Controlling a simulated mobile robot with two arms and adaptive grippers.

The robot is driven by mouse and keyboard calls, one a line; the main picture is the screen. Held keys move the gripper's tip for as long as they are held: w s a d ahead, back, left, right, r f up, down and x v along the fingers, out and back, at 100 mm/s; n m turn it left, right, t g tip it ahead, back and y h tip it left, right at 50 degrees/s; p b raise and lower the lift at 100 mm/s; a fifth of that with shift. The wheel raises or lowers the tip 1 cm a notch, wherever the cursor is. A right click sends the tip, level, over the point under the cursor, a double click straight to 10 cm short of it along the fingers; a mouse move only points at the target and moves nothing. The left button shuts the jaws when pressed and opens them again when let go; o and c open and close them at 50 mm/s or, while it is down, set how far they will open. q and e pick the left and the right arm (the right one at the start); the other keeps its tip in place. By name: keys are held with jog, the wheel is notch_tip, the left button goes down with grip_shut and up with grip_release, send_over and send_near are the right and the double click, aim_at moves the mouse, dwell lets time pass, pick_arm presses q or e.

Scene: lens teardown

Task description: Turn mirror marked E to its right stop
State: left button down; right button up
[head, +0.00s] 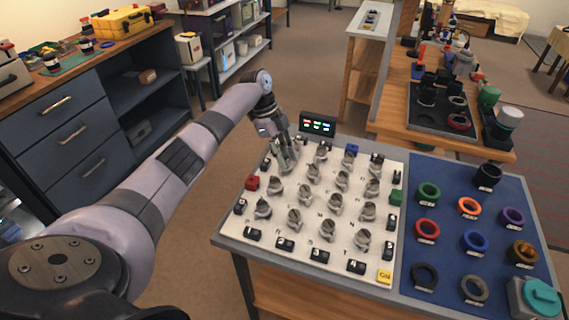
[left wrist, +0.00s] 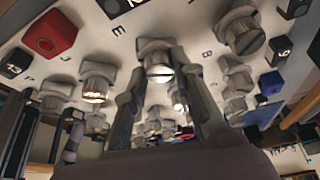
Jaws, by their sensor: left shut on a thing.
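A white board (head: 225,228) on the table carries rows of small grey knob-like mirrors, such as one in the middle (head: 335,204). My left gripper (head: 287,160) is over the back left part of the board, pointing down. In the left wrist view its two fingers (left wrist: 160,92) stand on either side of a grey mirror knob (left wrist: 158,72) with a slot across its face, and are shut on it. The gripper partly hides this mirror in the head view. My right gripper is not in view.
Neighbouring mirrors (left wrist: 242,36) stand close around the fingers. A red block (head: 252,183), a blue block (head: 351,149) and a green block (head: 396,197) sit near the board's edges. A small display (head: 318,123) stands behind. A blue mat (head: 449,258) with coloured rings lies right.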

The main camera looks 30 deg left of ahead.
pick_arm(q)
jog(key=m+g+b, duration=0.1)
jog(key=m+b, duration=0.1)
jog(key=shift+w+f+m, duration=0.1)
jog(key=shift+m, duration=0.2)
jog(key=shift+m+g+b, duration=0.3)
jog(key=shift+m+b, duration=0.25)
jog(key=shift+m, duration=0.05)
jog(key=c, duration=1.3)
grip_release()
jog(key=shift+c, duration=0.2)
jog(key=shift+r, duration=0.2)
jog(key=s+v, duration=0.1)
jog(key=v, duration=0.6)
jog(key=shift+w+r, duration=0.2)
jog(key=shift+w, duration=0.3)
